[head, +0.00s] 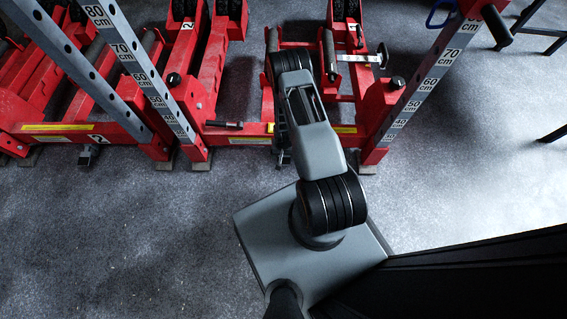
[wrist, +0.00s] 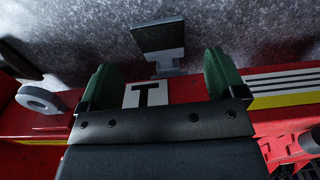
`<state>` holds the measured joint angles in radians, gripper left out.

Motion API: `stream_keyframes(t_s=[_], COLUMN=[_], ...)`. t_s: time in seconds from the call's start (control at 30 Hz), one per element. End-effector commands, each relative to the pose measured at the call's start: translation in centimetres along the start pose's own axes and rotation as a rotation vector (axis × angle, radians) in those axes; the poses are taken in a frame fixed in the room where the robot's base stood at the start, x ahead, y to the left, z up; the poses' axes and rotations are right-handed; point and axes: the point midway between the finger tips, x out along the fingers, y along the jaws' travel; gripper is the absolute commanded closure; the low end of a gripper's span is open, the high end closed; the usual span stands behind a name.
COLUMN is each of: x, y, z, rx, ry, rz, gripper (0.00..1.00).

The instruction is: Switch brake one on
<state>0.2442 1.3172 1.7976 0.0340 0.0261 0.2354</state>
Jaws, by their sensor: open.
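Brake one is a dark flat pedal (wrist: 158,38) on a short grey stem at the top of the wrist view. It sticks out from the red frame over the grey floor. My gripper (wrist: 161,74) is open and empty, with its two green fingers apart. It is over the red beam, with a white label (wrist: 146,95) bearing a black 1 between the fingers. The pedal lies beyond the fingertips, and no contact shows. In the head view, my arm mostly hides the pedal and gripper; part of the pedal (head: 283,159) shows below the red beam.
The red jack frame (head: 250,133) spans the upper head view. A second, similar pedal (head: 88,156) is at the left jack, marked 2. Upright scale posts (head: 150,85) and (head: 425,82) flank my arm. A black handle (head: 225,124) sticks out left of my arm. Front floor is clear.

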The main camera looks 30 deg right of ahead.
Motion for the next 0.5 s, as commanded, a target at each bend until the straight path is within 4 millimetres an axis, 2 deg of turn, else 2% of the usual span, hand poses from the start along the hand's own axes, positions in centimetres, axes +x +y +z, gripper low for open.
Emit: stream_keyframes(t_s=[0.03,0.2,0.5], x=[1.5,4.2,6.5], y=[0.0,0.0,0.0], z=[0.1,0.1,0.0], rx=[0.001,0.0,0.001], ry=[-0.001,-0.001,0.0], rz=[0.0,0.0,-0.001], gripper=[0.11,0.11,0.11])
